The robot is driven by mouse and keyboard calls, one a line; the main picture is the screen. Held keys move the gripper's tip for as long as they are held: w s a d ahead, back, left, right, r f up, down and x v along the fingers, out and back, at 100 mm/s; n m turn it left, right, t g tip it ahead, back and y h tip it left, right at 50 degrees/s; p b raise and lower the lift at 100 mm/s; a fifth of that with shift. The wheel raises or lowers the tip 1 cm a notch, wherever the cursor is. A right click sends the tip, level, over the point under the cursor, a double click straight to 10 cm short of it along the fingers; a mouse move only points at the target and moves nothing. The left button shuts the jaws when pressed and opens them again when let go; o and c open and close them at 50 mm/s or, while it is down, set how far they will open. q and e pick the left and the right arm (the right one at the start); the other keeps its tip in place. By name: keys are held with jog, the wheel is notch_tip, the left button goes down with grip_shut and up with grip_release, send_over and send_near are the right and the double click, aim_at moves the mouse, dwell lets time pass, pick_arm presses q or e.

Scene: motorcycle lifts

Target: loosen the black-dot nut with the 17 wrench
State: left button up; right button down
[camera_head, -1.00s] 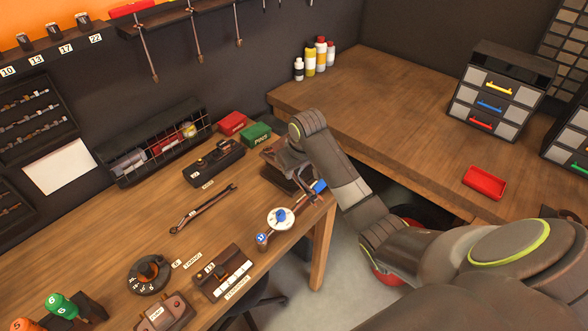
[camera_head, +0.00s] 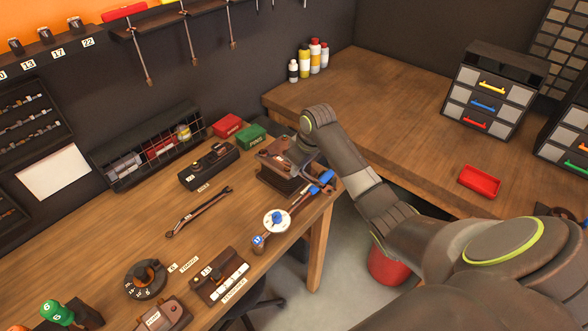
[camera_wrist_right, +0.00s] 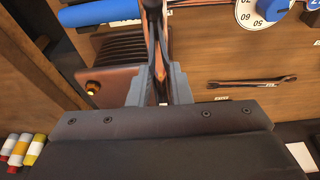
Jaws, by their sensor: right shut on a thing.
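My right gripper (camera_head: 303,163) is over the far right corner of the bench, beside a brown finned block (camera_head: 276,178). In the right wrist view its grey fingers (camera_wrist_right: 157,88) are shut on a dark, narrow metal tool (camera_wrist_right: 156,45), seen nearly edge on; I cannot read its size. The block also shows there (camera_wrist_right: 115,58), left of the fingers, with a brass-coloured bolt or nut (camera_wrist_right: 92,87) on its side. I cannot make out a black dot. Another open-ended wrench (camera_head: 199,211) lies on the bench. My left gripper is out of view.
A white dial tool (camera_head: 277,220) with a blue tag and a blue-handled tool (camera_head: 326,177) lie near the bench's right edge. Red and green boxes (camera_head: 251,136) stand behind the block. A red tray (camera_head: 480,182) is on the other bench.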

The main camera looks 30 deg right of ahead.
jog(key=shift+w+d, duration=0.1)
jog(key=shift+d, duration=0.05)
jog(key=shift+w+d+n+y+b, duration=0.25)
jog(key=shift+w+d+n, duration=0.15)
jog(key=shift+d+n, duration=0.4)
jog(key=shift+w+d+n+y+b, duration=0.2)
jog(key=shift+w+d+n, duration=0.15)
jog(key=shift+d+n, duration=0.4)
jog(key=w+d+n+b, duration=0.2)
jog(key=b, duration=0.1)
jog(key=shift+w+d+n+g+y, duration=0.2)
jog(key=shift+d+n+g+y, duration=0.05)
jog(key=shift+d+n+g, duration=0.15)
